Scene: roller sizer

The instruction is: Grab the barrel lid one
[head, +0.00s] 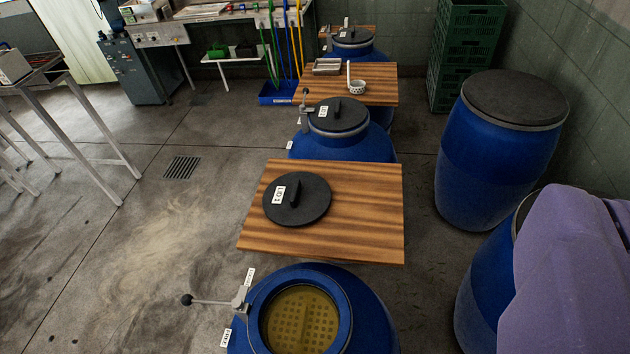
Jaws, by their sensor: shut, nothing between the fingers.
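A black round lid (297,199) with a raised bar handle and a white tag lies flat on a wooden board (371,213) in the middle of the view. The tag's lettering is small and turned; it seems to end in a 1. Just in front of the board stands an open blue barrel (378,318), with yellowish liquid and a perforated plate (300,320) inside its mouth. Another tagged black lid (340,115) sits on the blue barrel (345,148) behind the board. My gripper is not visible in the head view, so its place relative to the lid does not show.
A clamp lever (212,301) sticks out left from the open barrel. A farther board (380,92) holds a ladle and tray. Closed blue barrels (485,160) and green crates (465,50) line the right. A smooth purple form covers the lower right. Floor at left is open.

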